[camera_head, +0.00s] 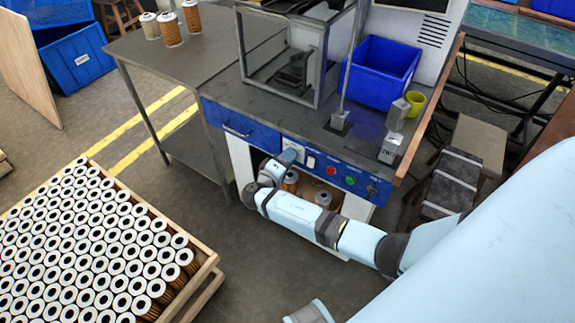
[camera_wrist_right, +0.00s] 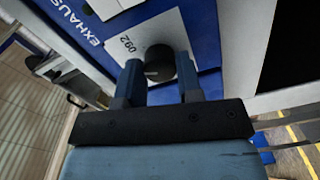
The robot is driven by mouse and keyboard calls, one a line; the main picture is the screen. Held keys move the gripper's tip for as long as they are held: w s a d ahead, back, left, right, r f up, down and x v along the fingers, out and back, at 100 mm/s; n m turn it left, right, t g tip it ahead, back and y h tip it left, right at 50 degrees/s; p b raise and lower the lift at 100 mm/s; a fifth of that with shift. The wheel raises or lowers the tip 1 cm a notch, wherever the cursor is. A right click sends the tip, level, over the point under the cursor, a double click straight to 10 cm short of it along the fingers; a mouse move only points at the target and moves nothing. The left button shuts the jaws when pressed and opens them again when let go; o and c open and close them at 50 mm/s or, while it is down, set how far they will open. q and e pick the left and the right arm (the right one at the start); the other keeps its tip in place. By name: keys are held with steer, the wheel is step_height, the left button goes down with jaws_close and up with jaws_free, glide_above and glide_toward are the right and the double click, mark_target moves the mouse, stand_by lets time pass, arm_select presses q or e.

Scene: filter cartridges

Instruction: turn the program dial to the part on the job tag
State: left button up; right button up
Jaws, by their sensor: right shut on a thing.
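The program dial (camera_wrist_right: 160,63) is a round dark knob on a white plate in the right wrist view. The number 092 is printed on the plate to the left of the knob. My right gripper (camera_wrist_right: 158,84) has a finger on each side of the knob and is shut on it. In the head view the right gripper (camera_head: 288,158) is at the blue front panel, partly covering the white dial plate (camera_head: 294,143). The dial's pointer cannot be made out. No job tag can be read in either view. My left gripper is not in view.
The bench panel carries a red button (camera_head: 332,170) and a green button (camera_head: 351,180) right of the dial. A blue bin (camera_head: 382,72) and a framed chamber (camera_head: 290,60) stand on the bench. A crate of filter cartridges (camera_head: 208,262) stands at lower left, with bare floor between.

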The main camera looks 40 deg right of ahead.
arm_select(q)
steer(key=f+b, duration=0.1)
steer(key=b, duration=0.3)
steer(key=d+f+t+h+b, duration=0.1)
steer(key=b, duration=0.4)
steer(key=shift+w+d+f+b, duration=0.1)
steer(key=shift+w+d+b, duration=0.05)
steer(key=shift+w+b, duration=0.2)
arm_select(e)
steer(key=m, duration=0.7)
steer(key=shift+m, duration=0.3)
steer(key=o, duration=0.9)
